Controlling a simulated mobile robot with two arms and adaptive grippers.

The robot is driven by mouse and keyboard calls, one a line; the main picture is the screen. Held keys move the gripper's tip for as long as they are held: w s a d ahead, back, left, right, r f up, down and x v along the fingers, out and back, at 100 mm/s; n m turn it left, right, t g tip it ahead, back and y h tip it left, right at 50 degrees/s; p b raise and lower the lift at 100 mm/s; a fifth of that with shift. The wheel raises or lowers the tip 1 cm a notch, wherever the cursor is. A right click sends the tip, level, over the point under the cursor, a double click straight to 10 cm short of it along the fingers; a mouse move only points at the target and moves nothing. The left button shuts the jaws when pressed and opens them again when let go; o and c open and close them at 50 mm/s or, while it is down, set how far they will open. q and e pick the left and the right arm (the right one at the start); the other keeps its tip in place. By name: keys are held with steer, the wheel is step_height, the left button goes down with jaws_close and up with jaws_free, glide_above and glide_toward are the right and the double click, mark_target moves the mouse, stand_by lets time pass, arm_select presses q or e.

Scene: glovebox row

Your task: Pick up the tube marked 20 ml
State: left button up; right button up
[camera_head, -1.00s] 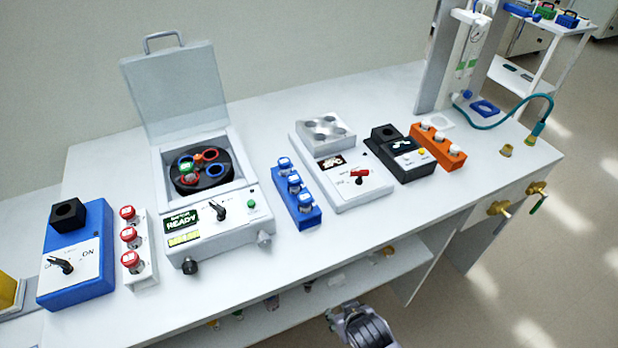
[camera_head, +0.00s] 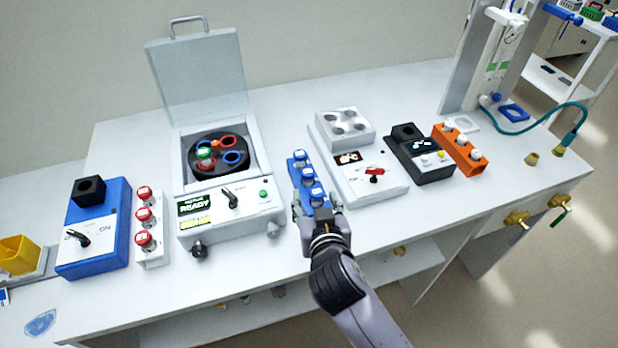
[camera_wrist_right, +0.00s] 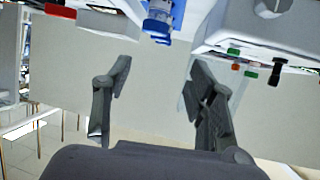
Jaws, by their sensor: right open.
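The blue rack (camera_head: 296,184) stands at the middle of the bench and holds three blue-capped tubes with white tops: far (camera_head: 299,155), middle (camera_head: 307,174), near (camera_head: 317,195). The cap marks are too small to read, so I cannot tell which tube is marked 20 ml. My right gripper (camera_head: 318,207) is at the near end of this rack, close to the near tube. In the right wrist view its fingers (camera_wrist_right: 160,68) are spread and empty, with a clear blue-capped tube (camera_wrist_right: 157,22) ahead at the top. My left gripper is not in view.
Left are a centrifuge (camera_head: 235,218) with raised lid, a white rack (camera_head: 153,252) of red-capped tubes and a blue device (camera_head: 110,250). Right are a white block heater (camera_head: 385,190), a black device (camera_head: 430,168) and an orange rack (camera_head: 470,165) of white-capped tubes.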

steer(key=p, duration=0.2)
glide_toward(308, 174)
steer(key=x, duration=0.4)
steer(key=shift+w+f, duration=0.1)
steer(key=shift+w, duration=0.3)
steer(key=shift+w+f, duration=0.25)
steer(key=shift+w, duration=0.2)
steer(key=p+x, duration=0.1)
steer(key=x, duration=0.3)
steer(key=shift+w+f, duration=0.1)
steer(key=shift+w, duration=0.1)
steer(key=shift+w+a+f, duration=0.1)
steer(key=shift+w+f, duration=0.1)
steer(key=shift+w, duration=0.15)
steer(key=shift+c, duration=0.4)
steer(key=c, duration=1)
steer(key=shift+r, duration=0.1)
steer(key=shift+c, duration=0.2)
